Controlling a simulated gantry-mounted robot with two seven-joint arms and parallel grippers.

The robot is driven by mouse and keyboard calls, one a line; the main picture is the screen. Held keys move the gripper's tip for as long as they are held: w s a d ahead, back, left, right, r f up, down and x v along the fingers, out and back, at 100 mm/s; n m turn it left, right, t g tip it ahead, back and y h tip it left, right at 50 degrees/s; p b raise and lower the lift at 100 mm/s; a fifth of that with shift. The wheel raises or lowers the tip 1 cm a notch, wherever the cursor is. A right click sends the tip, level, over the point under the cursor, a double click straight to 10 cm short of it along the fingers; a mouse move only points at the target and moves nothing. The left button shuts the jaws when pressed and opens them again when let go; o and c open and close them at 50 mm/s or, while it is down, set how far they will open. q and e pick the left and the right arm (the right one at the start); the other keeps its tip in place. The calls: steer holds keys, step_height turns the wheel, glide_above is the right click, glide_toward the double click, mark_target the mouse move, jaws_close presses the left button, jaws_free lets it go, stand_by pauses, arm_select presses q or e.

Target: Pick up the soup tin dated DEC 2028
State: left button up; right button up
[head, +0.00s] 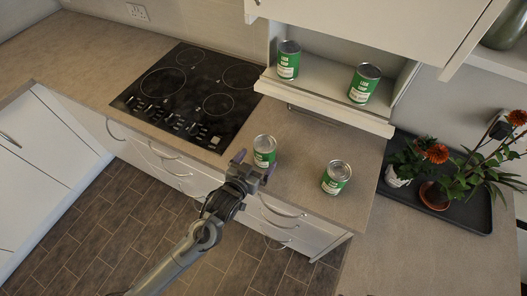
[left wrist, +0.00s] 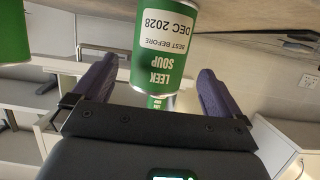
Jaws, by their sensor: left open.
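A green and white leek soup tin (head: 265,151) stands upright on the counter near its front edge, beside the hob. In the left wrist view this tin (left wrist: 165,50) appears upside down, and its label reads BEST BEFORE DEC 2028. My left gripper (head: 255,167) is open, just in front of this tin. In the left wrist view the tin shows between the two fingers of the gripper (left wrist: 155,78), with gaps on both sides. I cannot tell how far the fingers reach around it. My right gripper is not in view.
A similar tin (head: 337,178) stands on the counter to the right. Two more, a left one (head: 288,60) and a right one (head: 364,84), stand in the open cabinet above; their dates are unreadable. The black hob (head: 190,95) is clear. Potted flowers (head: 435,192) stand on a dark tray.

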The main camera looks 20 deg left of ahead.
mark_target(265, 150)
arm_select(q)
steer(key=shift+p+x, duration=0.65)
steer(key=shift+x, duration=1.95)
steer(key=shift+w+d+f, duration=0.1)
steer(key=shift+w+f, duration=0.05)
steer(key=shift+w, duration=0.3)
steer(key=shift+c, duration=0.2)
steer(key=c, duration=1.2)
steer(key=shift+c, duration=0.4)
